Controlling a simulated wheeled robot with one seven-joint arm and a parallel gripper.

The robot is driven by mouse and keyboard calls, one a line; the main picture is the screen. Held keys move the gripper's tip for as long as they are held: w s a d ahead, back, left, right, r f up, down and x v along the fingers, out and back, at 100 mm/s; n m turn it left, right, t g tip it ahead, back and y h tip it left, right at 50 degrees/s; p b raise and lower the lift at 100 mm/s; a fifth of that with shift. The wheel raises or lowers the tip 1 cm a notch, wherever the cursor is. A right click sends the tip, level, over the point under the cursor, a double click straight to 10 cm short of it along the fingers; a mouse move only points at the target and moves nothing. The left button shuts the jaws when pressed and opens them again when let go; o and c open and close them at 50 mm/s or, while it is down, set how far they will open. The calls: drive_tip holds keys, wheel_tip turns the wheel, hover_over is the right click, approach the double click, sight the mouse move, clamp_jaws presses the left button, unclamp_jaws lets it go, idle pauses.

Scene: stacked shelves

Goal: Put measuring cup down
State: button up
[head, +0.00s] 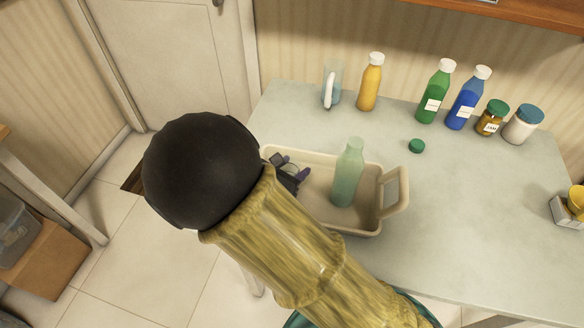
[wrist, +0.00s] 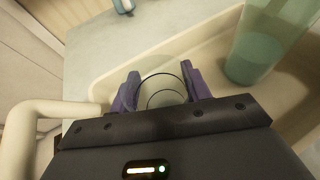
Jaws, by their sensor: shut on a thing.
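My gripper (head: 290,171) is over the left end of a beige tray (head: 375,158) on the table, partly hidden by my arm. In the wrist view its purple fingers (wrist: 161,92) are shut on a clear, round-rimmed thing (wrist: 162,84) that looks like the measuring cup. The cup is see-through, and its lower part is hard to make out. It is over the inside of the tray (wrist: 105,88); I cannot tell whether it touches the floor.
A pale green bottle (head: 348,173) stands in the tray, right of my gripper. Behind are a clear jug (head: 332,88), a yellow bottle (head: 370,84), green (head: 436,95) and blue (head: 467,101) bottles and two jars (head: 491,120). A green cap (head: 416,146) lies nearby. The table's right side is mostly clear.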

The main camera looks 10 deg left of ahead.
drive_tip(key=o, duration=0.5)
drive_tip(key=shift+f, duration=0.15)
drive_tip(key=o, duration=0.5)
drive_tip(key=shift+c, duration=0.2)
drive_tip(key=shift+r, duration=0.3)
drive_tip(key=p+v, duration=0.1)
drive_tip(key=v, duration=1)
drive_tip(key=shift+s+a, duration=0.2)
drive_tip(key=shift+s, duration=0.05)
drive_tip(key=shift+r, duration=0.15)
